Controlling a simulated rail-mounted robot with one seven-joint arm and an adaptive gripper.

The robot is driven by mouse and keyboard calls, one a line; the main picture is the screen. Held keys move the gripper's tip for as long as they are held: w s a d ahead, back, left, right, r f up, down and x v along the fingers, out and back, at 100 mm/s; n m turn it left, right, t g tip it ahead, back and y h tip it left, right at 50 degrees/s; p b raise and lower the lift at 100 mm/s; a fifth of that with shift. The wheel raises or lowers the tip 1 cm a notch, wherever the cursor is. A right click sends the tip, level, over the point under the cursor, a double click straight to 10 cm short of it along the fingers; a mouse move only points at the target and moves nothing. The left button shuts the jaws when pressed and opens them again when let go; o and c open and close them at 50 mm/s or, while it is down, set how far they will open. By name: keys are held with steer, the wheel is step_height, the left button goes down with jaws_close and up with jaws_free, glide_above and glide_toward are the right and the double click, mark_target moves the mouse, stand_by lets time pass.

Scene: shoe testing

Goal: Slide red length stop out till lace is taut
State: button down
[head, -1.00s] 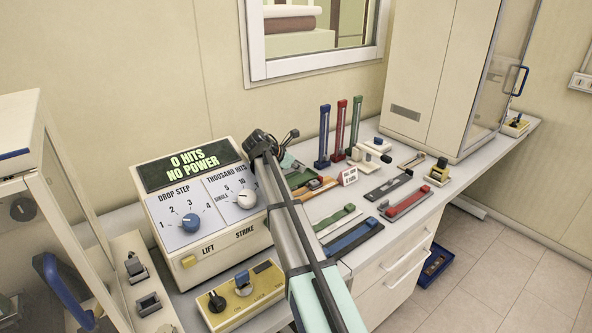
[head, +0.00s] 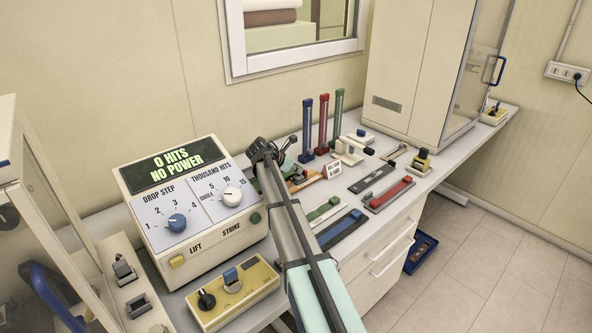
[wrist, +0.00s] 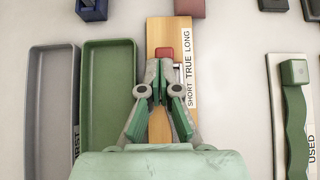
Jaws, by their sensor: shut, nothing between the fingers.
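The red length stop (wrist: 165,52) is a small red block on a wooden board (wrist: 159,30) with a "SHORT TRUE LONG" scale, seen in the wrist view. It sits near "TRUE". My gripper (wrist: 160,70) is over the board with its fingers together and empty. The fingertips are just below the stop in the picture; I cannot tell whether they touch it. They hide part of the board. In the head view the board (head: 308,182) shows beside my gripper (head: 275,153). I cannot make out a lace.
A grey tray (wrist: 38,110) and a green tray (wrist: 86,120) lie left of the board. A white gauge with a green block (wrist: 294,72) lies to the right, with clear bench between. In the head view, blue, red and green posts (head: 323,125) stand behind.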

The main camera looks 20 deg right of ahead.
steer(key=shift+w+d+r+p, duration=0.1)
steer(key=shift+w+d+p, duration=0.15)
steer(key=shift+d, duration=0.25)
steer(key=shift+w+d+p, duration=0.1)
steer(key=shift+d+p, duration=0.15)
steer(key=shift+d, duration=0.25)
steer(key=shift+a, duration=0.1)
